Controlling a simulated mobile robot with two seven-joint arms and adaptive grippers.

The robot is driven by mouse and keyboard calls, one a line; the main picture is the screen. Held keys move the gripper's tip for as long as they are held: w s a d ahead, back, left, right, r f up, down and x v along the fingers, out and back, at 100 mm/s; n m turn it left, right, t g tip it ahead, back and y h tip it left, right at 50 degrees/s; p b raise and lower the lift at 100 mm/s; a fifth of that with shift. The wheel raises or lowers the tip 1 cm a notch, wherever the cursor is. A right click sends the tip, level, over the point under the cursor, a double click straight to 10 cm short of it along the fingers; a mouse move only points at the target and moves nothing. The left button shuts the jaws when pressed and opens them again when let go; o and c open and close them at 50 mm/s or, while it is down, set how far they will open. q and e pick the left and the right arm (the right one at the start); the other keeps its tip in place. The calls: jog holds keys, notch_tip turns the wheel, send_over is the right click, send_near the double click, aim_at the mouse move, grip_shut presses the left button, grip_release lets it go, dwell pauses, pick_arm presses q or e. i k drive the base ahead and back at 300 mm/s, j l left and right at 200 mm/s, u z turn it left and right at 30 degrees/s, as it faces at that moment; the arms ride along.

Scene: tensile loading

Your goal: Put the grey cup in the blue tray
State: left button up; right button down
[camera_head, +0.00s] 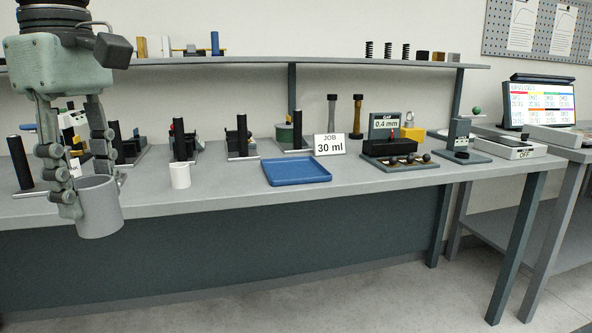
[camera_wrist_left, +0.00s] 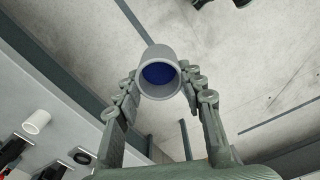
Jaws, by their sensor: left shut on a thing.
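The grey cup (camera_head: 99,208) is held upright between the fingers of my left gripper (camera_head: 92,200), in front of the workbench at the left. The left wrist view shows the cup (camera_wrist_left: 160,75) from above, with blue inside it, between both fingers of the left gripper (camera_wrist_left: 158,85). The blue tray (camera_head: 296,171) lies flat on the bench to the right, apart from the cup, and looks empty. My right gripper is not in view.
A white cup (camera_head: 180,176) stands on the bench between gripper and tray. Several dark fixtures stand behind it. A "JOB 30 ml" sign (camera_head: 329,145) stands behind the tray, and a gap-gauge block (camera_head: 388,146) to its right. A shelf (camera_head: 270,61) runs above.

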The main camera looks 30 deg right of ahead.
aim_at(284, 172)
jog(key=i+l, duration=0.65)
jog(key=l, duration=0.15)
jog(key=i+l, duration=0.7)
jog(key=l, duration=0.15)
